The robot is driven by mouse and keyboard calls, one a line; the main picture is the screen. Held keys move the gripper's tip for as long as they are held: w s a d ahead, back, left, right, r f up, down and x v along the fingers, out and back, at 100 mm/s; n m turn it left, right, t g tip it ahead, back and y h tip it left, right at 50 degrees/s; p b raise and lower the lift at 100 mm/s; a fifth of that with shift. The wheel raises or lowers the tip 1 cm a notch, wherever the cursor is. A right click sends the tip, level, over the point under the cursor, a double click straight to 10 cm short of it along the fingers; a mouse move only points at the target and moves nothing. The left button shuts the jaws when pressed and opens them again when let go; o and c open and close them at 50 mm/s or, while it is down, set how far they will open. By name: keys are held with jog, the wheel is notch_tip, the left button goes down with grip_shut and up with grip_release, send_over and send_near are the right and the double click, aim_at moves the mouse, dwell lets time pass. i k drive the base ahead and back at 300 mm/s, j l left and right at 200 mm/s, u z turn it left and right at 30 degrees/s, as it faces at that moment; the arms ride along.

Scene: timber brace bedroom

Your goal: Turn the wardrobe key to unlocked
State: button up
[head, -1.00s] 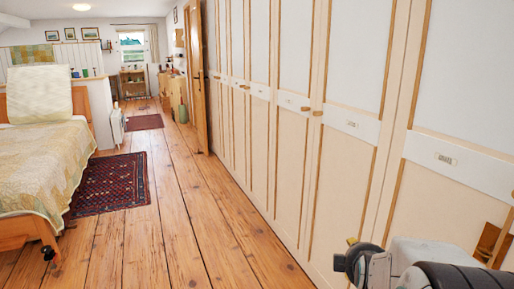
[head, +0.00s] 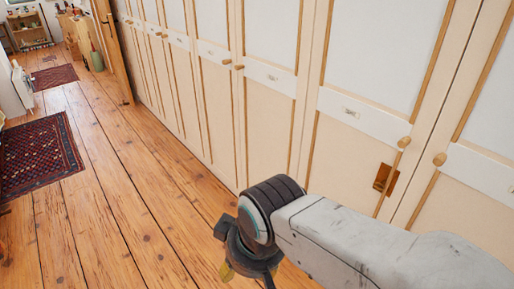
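The wardrobe (head: 340,150) is a long row of cream doors with white upper panels, wooden trim and round wooden knobs. A brass-brown lock plate (head: 386,179) sits on one door at the right, below a knob (head: 404,142). Some small shape shows on the plate, but the key and which way it is turned are too small to tell. My gripper (head: 246,272) hangs low over the floor in front of the doors, left of the lock plate and apart from it. Its fingers point down and are partly cut off, so their opening is unclear.
The plank floor (head: 120,210) is clear along the wardrobe. A dark red patterned rug (head: 38,152) lies at the left, and a smaller rug (head: 54,77) lies farther back. An open wooden door (head: 112,48) stands at the wardrobe's far end.

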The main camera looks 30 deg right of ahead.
aim_at(382, 183)
jog(key=z, duration=3.15)
